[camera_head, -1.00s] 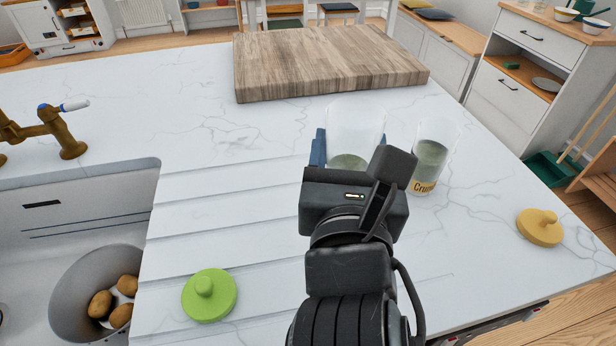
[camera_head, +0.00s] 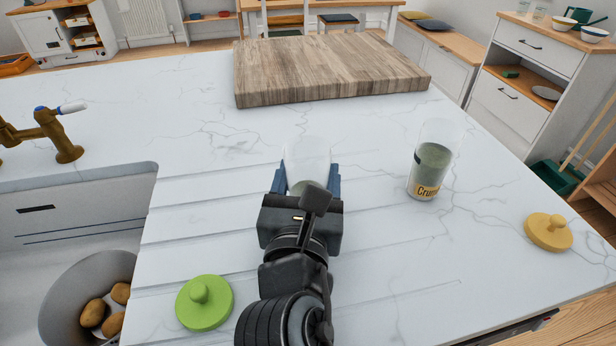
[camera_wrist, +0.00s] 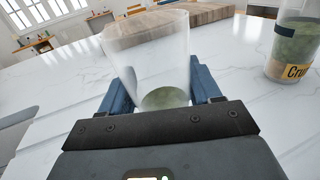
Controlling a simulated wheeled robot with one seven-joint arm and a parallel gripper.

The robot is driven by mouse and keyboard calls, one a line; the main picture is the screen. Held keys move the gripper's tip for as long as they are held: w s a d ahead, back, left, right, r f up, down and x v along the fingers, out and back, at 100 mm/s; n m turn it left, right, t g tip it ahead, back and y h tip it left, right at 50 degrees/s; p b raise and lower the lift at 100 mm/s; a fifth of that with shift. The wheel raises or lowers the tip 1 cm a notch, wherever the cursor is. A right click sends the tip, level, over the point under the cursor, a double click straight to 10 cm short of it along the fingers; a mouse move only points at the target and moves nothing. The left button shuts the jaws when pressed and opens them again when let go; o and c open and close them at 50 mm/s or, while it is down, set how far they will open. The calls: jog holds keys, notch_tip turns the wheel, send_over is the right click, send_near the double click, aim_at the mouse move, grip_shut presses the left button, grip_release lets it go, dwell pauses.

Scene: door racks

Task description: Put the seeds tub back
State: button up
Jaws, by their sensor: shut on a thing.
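A clear tub (camera_head: 307,160) with a little green stuff at its bottom stands between the blue fingers of my gripper (camera_head: 305,180). My gripper is shut on it, and the tub is upright and lidless. It also shows in the wrist view (camera_wrist: 152,60); no label shows on it. A second clear tub (camera_head: 432,165), fuller of green stuff and labelled "Crun…", stands lidless to the right, apart from my gripper. A green lid (camera_head: 204,303) lies at the front left and a yellow lid (camera_head: 548,232) at the right. I cannot tell whether the held tub touches the counter.
A wooden board (camera_head: 330,68) lies at the back of the white counter (camera_head: 200,130). A sink with a brass tap (camera_head: 45,135) and a pot of potatoes (camera_head: 75,275) is at the left. Counter between the tubs is clear.

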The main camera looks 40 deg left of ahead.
jog(key=shift+f, duration=0.15)
jog(key=o, duration=1.2)
jog(key=shift+r, duration=0.2)
jog(key=v, duration=1.2)
